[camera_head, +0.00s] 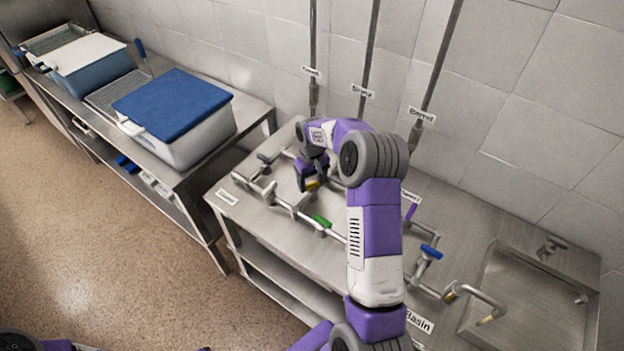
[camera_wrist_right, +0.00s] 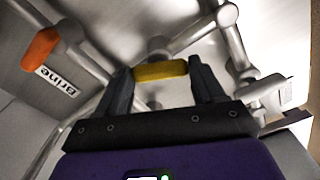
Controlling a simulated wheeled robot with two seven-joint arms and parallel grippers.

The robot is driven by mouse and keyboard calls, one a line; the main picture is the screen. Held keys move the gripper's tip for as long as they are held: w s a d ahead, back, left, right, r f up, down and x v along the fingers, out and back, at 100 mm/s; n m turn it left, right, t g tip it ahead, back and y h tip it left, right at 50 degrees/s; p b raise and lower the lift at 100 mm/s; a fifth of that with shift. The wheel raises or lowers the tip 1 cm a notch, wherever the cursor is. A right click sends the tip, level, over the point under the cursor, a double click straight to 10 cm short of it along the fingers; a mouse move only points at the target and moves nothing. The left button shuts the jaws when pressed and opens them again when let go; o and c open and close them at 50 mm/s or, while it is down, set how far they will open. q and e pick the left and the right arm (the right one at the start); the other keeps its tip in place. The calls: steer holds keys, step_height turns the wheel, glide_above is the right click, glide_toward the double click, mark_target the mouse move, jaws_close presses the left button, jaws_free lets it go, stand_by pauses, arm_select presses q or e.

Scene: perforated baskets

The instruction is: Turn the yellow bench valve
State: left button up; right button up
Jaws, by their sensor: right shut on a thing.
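The yellow valve handle (camera_head: 312,185) sits among the grey pipes on the steel bench, partly hidden by my right gripper. In the right wrist view the yellow handle (camera_wrist_right: 160,70) lies crosswise between the two dark fingers, with a finger at each end. My right gripper (camera_wrist_right: 155,78) is shut on it. In the head view my right gripper (camera_head: 308,181) reaches down over the pipework, and my forearm covers part of the bench. My left gripper is not in view.
A sink (camera_head: 530,305) is at the right. A blue-lidded tub (camera_head: 205,140) stands on the left bench. Tiled wall is behind.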

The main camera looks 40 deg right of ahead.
mark_target(312, 183)
steer(key=n, duration=0.5)
steer(key=shift+p, duration=0.35)
stand_by(0.4)
steer(key=o, duration=1)
steer(key=shift+o, duration=0.2)
steer(key=shift+r, duration=0.15)
step_height(312, 183, up, 7)
steer(key=shift+r, duration=0.2)
steer(key=shift+p, duration=0.3)
